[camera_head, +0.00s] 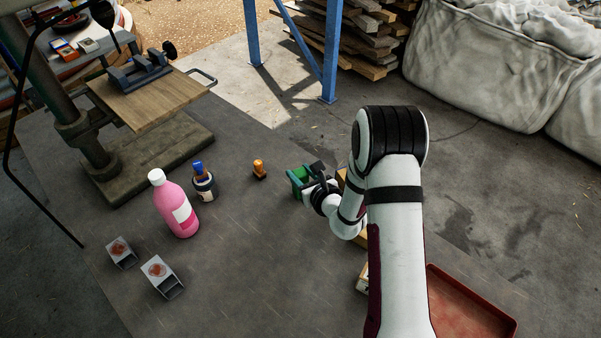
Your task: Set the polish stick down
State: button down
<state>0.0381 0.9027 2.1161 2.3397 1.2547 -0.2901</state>
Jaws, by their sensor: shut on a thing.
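No other polish stick is clear in view. The dark grey bench top (235,265) lies below my gripper.
Left of the gripper stand an orange-topped piece (259,169), a blue-capped bottle (204,186) and a pink bottle (178,210). Two small grey boxes (121,252) (163,276) sit front left. A drill press table (150,96) overhangs the bench. A red tray (470,305) lies right.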

jog(key=shift+c, duration=2)
grip_release()
jog(key=shift+f, duration=0.1)
